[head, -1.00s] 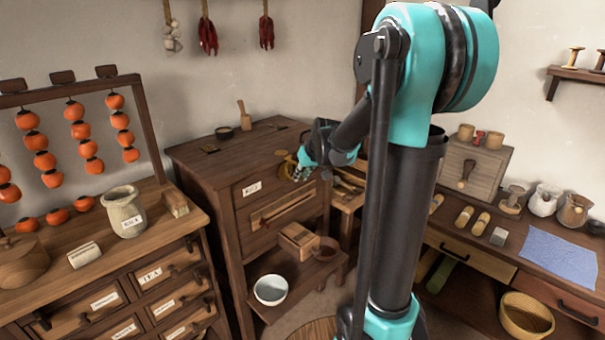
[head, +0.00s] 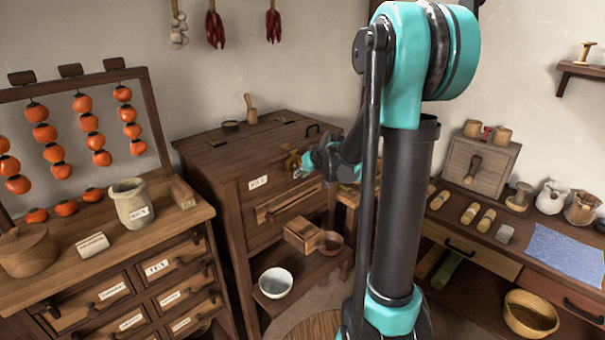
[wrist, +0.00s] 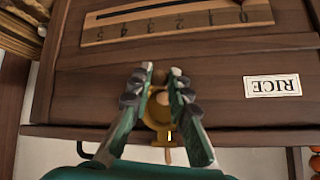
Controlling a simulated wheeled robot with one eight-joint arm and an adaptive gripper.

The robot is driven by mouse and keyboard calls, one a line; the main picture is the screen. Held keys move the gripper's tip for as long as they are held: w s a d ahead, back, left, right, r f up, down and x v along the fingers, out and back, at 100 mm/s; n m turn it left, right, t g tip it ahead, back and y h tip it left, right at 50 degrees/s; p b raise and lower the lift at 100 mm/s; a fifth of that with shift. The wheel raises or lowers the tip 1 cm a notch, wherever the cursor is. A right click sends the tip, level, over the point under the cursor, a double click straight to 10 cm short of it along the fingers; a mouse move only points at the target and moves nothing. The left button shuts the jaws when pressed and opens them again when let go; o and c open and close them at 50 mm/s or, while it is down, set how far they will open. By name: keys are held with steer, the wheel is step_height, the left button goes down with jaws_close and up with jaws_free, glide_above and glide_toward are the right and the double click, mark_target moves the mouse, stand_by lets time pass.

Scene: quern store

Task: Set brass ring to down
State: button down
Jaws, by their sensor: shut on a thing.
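A brass ring (wrist: 157,108) sits on the front of the dark wooden cabinet (wrist: 200,62), near its top edge. The wrist view appears upside down. In that view the two fingers of my gripper (wrist: 161,70) stand on either side of the ring's brass fitting and are closed on it. A small yellow mark and a pale pin show at the fitting's end near the cabinet edge. In the head view the ring (head: 292,162) shows partly beside my gripper (head: 303,165). The fingers hide part of it, so its exact setting is hard to tell.
A numbered slider scale (wrist: 178,20) and a RICE label (wrist: 272,86) are on the cabinet front. A wooden box (head: 303,233) and white bowl (head: 276,283) sit on the low shelf below. A drawer chest (head: 130,270) stands left and a workbench (head: 480,245) right.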

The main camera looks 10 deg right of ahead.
steer(key=shift+s+f, duration=0.1)
steer(key=shift+f, duration=0.05)
steer(key=c, duration=1.7)
jaws_free()
steer(key=shift+v, duration=6)
steer(key=s+d+f+g+h, duration=0.1)
steer(key=s+f, duration=0.4)
steer(key=s, duration=0.3)
steer(key=s+f+m+g+h, duration=0.1)
steer(key=s+f, duration=0.5)
steer(key=s, duration=0.2)
steer(key=s+d+f+m+g+h, duration=0.1)
steer(key=s+f+g, duration=0.1)
steer(key=s+f, duration=0.3)
steer(key=shift+s+d+f+h, duration=0.2)
steer(key=shift+s, duration=0.65)
steer(key=shift+s+d+f+h, duration=0.15)
steer(key=shift+s+f+h, duration=0.05)
steer(key=shift+s, duration=0.6)
